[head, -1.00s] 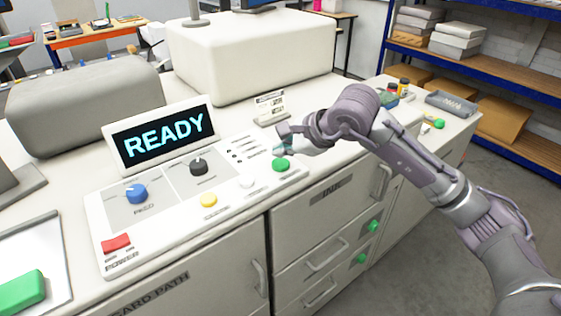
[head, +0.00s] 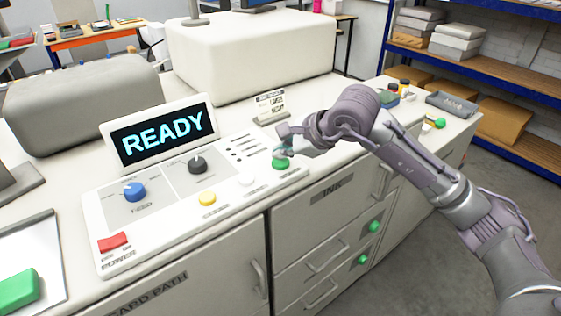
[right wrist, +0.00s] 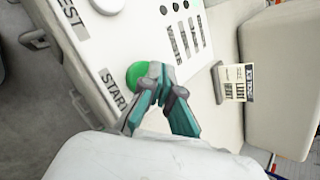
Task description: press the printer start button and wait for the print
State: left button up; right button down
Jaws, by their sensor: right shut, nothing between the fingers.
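The printer's slanted control panel (head: 225,178) spans the middle of the head view. Its display (head: 156,139) reads READY. The green start button (head: 281,163) is at the panel's right end; in the right wrist view the green button (right wrist: 135,74) sits beside the START label. My right gripper (head: 280,150) is shut and empty, its fingertips right at the far edge of the green button. In the right wrist view the shut fingertips (right wrist: 158,76) overlap the button's edge; I cannot tell whether they touch it. My left gripper is not in view.
The panel also has a yellow button (head: 208,198), a white button (head: 247,180), a blue knob (head: 134,191), a black knob (head: 198,165) and a red power switch (head: 113,242). A small card stand (head: 270,106) is behind the gripper. A grey tray (head: 451,104) lies at right.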

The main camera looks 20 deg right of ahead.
aim_at(282, 162)
jog(key=shift+f+b, duration=0.35)
jog(key=shift+b, duration=0.15)
dwell(0.5)
dwell(0.3)
jog(key=shift+r+p, duration=0.3)
jog(key=shift+r, duration=0.5)
jog(key=shift+r+p, duration=1.3)
jog(key=shift+r, duration=1.2)
